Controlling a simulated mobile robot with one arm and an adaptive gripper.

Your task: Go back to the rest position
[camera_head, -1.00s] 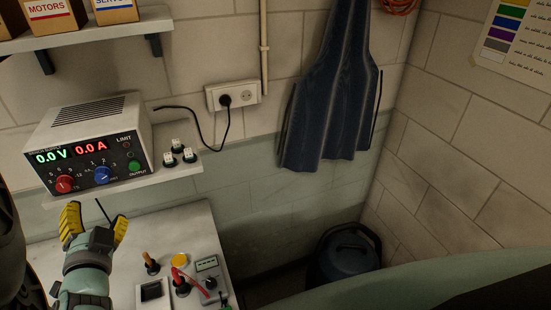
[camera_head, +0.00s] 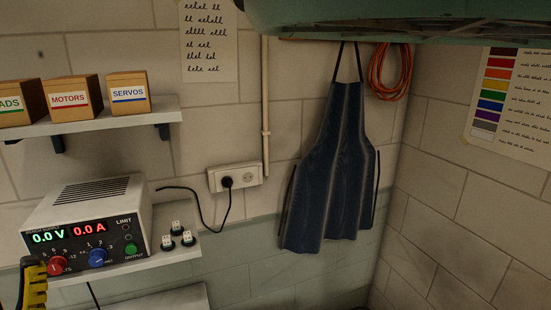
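My gripper (camera_head: 33,285) shows only in part at the lower left edge, as a yellow ridged finger with dark parts. It is in front of the left end of the power supply (camera_head: 90,233), which reads 0.0 V and 0.0 A. Most of the gripper is cut off by the picture's edge, so I cannot see whether its fingers are apart or together. Nothing shows held in the visible part.
The power supply stands on a wall shelf (camera_head: 180,262) beside small black-and-white parts (camera_head: 178,235). An upper shelf (camera_head: 100,122) bears labelled boxes. An apron (camera_head: 335,170) hangs near an orange cable (camera_head: 390,72). A wall socket (camera_head: 236,177) is between. The bench (camera_head: 185,298) barely shows.

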